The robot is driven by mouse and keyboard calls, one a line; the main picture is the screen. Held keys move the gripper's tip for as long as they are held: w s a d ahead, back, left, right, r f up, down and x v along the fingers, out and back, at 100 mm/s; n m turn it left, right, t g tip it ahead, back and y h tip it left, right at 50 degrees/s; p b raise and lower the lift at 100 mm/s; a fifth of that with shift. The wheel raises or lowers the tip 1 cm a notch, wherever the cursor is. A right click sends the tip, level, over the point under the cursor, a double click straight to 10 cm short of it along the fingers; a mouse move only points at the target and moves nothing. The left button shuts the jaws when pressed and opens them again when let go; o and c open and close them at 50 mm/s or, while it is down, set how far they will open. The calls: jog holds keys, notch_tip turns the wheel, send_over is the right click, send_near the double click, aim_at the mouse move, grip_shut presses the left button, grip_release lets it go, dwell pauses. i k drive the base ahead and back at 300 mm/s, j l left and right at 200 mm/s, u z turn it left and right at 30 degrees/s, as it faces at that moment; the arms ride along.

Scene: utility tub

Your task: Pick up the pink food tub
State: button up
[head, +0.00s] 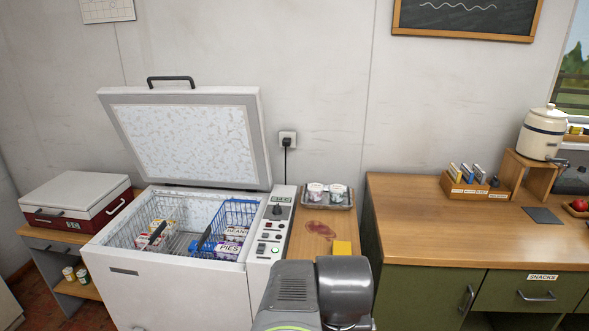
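I cannot pick out a pink food tub for certain. Two small white-lidded tubs (316,192) with faint labels stand on a metal tray (341,206) right of the open chest freezer (170,287); their colour is hard to tell. Inside the freezer, a blue wire basket (239,208) holds packs labelled BEANS and PIES, with purplish-pink colouring near them (226,256). Several small packs (152,238) lie in the left part of the freezer. My grey arm shows at the bottom centre. My gripper is not in view.
The freezer lid (185,97) stands raised. A yellow block (342,248) and a reddish stain (320,229) are on the narrow wooden top. A wooden counter (415,225) at right has clear room on its left. A red-and-white case (76,200) sits at left.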

aim_at(315, 190)
jog(key=i+u, duration=0.2)
jog(key=i, duration=0.2)
jog(key=i+l+u, duration=0.2)
jog(key=i, duration=0.15)
jog(key=i+l+u, duration=0.2)
jog(key=i, duration=0.15)
